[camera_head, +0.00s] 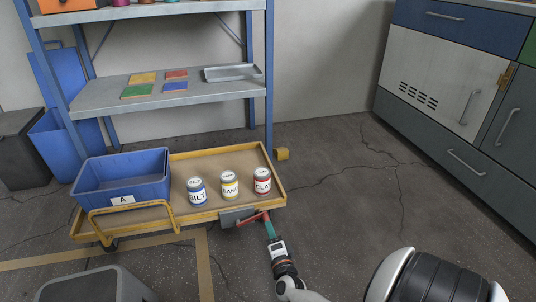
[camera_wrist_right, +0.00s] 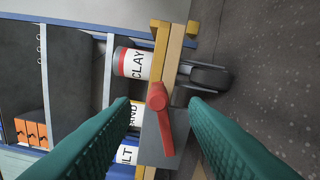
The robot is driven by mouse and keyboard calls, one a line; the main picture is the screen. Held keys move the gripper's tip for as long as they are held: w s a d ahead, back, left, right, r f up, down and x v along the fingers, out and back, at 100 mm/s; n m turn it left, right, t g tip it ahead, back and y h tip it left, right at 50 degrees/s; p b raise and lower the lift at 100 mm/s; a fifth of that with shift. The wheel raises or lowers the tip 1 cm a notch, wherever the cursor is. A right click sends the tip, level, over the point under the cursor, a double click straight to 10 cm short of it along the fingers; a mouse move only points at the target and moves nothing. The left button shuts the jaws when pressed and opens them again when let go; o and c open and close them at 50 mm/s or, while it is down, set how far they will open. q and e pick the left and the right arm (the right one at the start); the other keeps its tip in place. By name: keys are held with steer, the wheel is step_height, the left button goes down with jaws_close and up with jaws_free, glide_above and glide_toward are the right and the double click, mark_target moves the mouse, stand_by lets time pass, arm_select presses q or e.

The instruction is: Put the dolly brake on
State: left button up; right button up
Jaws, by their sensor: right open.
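The dolly (camera_head: 175,218) is a low yellow-framed cart with a tan deck in the head view. Its brake is a red lever (camera_head: 251,219) beside a grey plate (camera_head: 234,216) on the front edge, right of the middle. In the right wrist view the red lever (camera_wrist_right: 160,120) is large and central, across the grey plate. My right gripper (camera_head: 267,219) has teal fingers and is at the lever in the head view. In the right wrist view its open fingers (camera_wrist_right: 160,104) lie on either side of the lever; contact cannot be told. My left gripper is not in view.
The deck carries a blue crate (camera_head: 122,181) marked A and SILT (camera_head: 196,191), SAND (camera_head: 229,185) and CLAY (camera_head: 262,181) jars. A black caster (camera_wrist_right: 210,77) is close to the lever. Shelving (camera_head: 165,92) stands behind, cabinets (camera_head: 440,85) right. Floor between is clear.

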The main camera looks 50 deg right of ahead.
steer(key=shift+p+v, duration=0.35)
steer(key=shift+v, duration=1)
